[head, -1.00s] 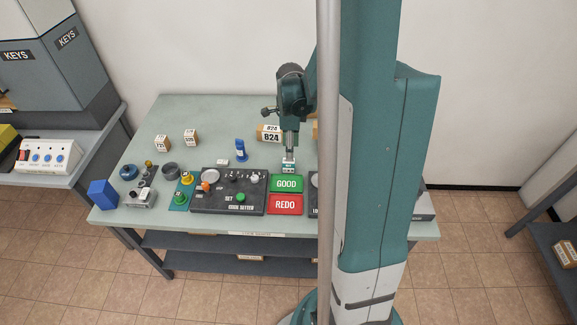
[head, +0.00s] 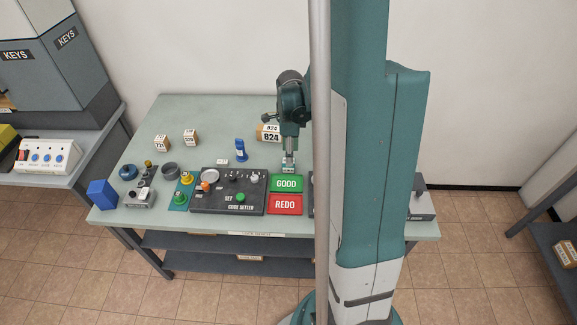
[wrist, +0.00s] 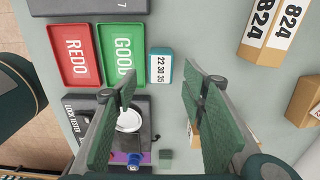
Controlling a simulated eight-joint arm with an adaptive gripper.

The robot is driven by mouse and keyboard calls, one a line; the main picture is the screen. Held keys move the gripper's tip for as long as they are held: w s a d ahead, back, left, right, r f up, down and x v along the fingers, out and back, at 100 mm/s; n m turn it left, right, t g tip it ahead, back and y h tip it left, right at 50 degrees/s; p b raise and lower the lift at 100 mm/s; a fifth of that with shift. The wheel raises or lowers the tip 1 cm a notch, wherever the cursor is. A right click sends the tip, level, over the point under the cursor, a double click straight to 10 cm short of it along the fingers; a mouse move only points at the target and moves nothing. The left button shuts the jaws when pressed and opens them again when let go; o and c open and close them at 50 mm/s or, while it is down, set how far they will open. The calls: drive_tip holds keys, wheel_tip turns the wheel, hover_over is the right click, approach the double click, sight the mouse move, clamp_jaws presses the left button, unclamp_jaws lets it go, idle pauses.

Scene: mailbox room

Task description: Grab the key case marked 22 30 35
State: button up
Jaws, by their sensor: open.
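The key case marked 22 30 35 (wrist: 160,68) is a small teal block with a white label. In the wrist view it lies on the table beside the green GOOD tray, just beyond and between my fingertips. My gripper (wrist: 158,82) is open, one finger to each side of the case's line, and nothing is held. In the head view my gripper (head: 289,162) points down just behind the GOOD tray. The small teal and white case (head: 288,169) shows right at its fingertips, partly hidden. I cannot tell the exact height gap.
The green GOOD tray (head: 286,184) and red REDO tray (head: 286,205) lie in front. Boxes marked 824 (head: 270,136) stand behind my gripper. A black code setter panel (head: 228,192) is to the left, and a blue stamp-like item (head: 240,150) stands behind it. My column hides the table's right part.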

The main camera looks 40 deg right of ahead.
drive_tip(key=shift+f, duration=0.15)
drive_tip(key=shift+w+f+b, duration=0.1)
drive_tip(key=shift+f+b, duration=0.35)
drive_tip(key=shift+f, duration=2)
drive_tip(key=shift+c, duration=0.5)
drive_tip(key=c, duration=0.9)
